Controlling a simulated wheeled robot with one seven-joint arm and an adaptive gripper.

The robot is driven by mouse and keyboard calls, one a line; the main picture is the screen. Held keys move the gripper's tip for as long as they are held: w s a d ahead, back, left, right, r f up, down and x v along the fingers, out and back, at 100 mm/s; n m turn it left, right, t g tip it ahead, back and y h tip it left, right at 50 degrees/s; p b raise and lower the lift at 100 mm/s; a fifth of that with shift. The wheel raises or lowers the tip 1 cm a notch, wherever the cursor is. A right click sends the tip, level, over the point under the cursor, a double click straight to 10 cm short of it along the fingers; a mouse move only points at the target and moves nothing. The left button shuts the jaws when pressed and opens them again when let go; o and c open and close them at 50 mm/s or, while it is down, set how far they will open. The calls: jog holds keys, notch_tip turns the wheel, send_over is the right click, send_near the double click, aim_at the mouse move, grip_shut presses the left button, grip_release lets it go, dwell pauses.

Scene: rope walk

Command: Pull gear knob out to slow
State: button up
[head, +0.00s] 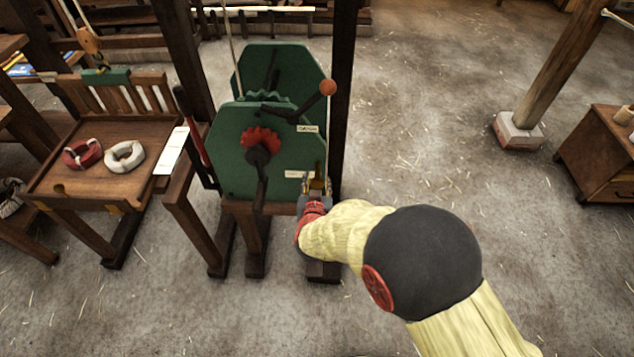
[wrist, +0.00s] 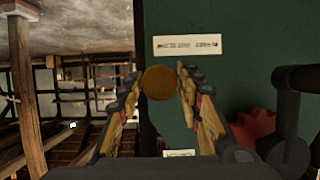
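The gear knob, a round brass-coloured knob (wrist: 160,82), stands out near the edge of the green machine panel (wrist: 225,80). In the wrist view it lies between my two fingertips, with little or no gap on either side. My gripper (wrist: 160,76) looks open around the knob; firm contact cannot be made out. In the head view my gripper (head: 318,182) is at the lower right edge of the green machine (head: 232,165), where it hides the knob. White labels show on the panel, one (head: 307,128) higher and one (head: 299,174) beside my gripper; their writing is unreadable.
A crank with an orange ball handle (head: 327,87) and a red gear (head: 262,141) stand out from the panel. A dark post (head: 343,80) rises close behind my gripper. A wooden bench (head: 95,180) with rope coils is at left.

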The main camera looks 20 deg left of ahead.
grip_shut()
dwell(0.5)
jog(key=s, duration=0.1)
jog(key=s+p, duration=0.1)
jog(key=s, duration=0.1)
jog(key=shift+d, duration=0.35)
jog(key=shift+f, duration=0.1)
jog(key=shift+o, duration=2.2)
grip_release()
